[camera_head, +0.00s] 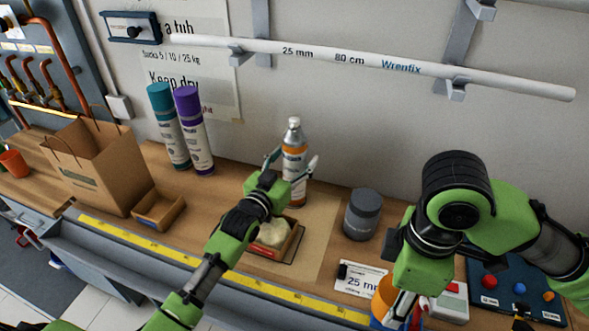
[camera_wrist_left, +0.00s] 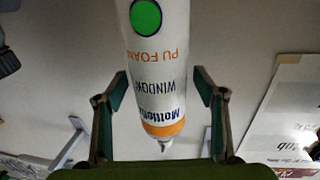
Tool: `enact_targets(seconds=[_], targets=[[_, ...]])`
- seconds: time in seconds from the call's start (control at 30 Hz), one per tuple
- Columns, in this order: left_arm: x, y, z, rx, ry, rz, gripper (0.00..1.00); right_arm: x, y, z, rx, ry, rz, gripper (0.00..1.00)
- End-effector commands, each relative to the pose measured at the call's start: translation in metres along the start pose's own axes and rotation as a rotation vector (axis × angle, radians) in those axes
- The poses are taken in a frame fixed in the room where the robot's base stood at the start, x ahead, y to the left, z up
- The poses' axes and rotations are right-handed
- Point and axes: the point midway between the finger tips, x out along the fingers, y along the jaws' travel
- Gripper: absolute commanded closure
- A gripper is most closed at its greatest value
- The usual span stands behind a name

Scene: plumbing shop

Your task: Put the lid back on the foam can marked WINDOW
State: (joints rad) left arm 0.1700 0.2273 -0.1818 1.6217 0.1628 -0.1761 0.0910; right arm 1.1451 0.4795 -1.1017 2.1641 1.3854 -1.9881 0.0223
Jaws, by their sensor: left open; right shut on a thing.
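The foam can marked WINDOW (camera_head: 294,162) stands upright at the back of the bench, with an orange band and a bare nozzle on top. In the left wrist view the can (camera_wrist_left: 160,75) appears upside down, its words WINDOW and PU FOAM readable. My left gripper (camera_head: 292,166) is open, with one finger on each side of the can; gaps show between fingers and can in the wrist view (camera_wrist_left: 162,118). My right gripper (camera_head: 398,306) is at the front right, shut on what looks like the orange lid (camera_head: 385,289), mostly hidden by the gripper.
A small box with a pale lump (camera_head: 270,240) lies under my left arm. A grey jar (camera_head: 362,214) stands right of the can. Teal (camera_head: 168,125) and purple-topped (camera_head: 193,130) cans, a paper bag (camera_head: 98,165) and a tray (camera_head: 158,210) are left. A pipe (camera_head: 370,62) hangs above.

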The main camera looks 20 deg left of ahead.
Motion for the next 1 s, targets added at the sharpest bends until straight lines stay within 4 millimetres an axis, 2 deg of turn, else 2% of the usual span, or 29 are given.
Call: enact_targets(seconds=[0.1, 0.33, 0.77, 0.93, 1.0], targets=[[0.0, 0.0, 0.0, 0.0, 0.0, 0.0, 0.39, 0.0, 0.0, 0.0, 0.0, 0.0, 0.0, 0.64], [0.0, 0.0, 0.0, 0.0, 0.0, 0.0, 0.97, 0.0, 0.0, 0.0, 0.0, 0.0, 0.0, 0.64], [0.0, 0.0, -0.011, 0.0, 0.009, 0.0, 0.98, 0.004, 0.0, 0.0, 0.0, 0.0, 0.0, 0.64], [0.0, 0.0, -0.034, 0.0, 0.014, 0.0, 0.98, 0.014, 0.0, 0.0, 0.0, 0.0, 0.0, 0.64], [-0.01, 0.0, -0.045, 0.0, 0.011, 0.0, 0.98, 0.012, 0.0, 0.0, 0.0, 0.0, 0.0, 0.64]])
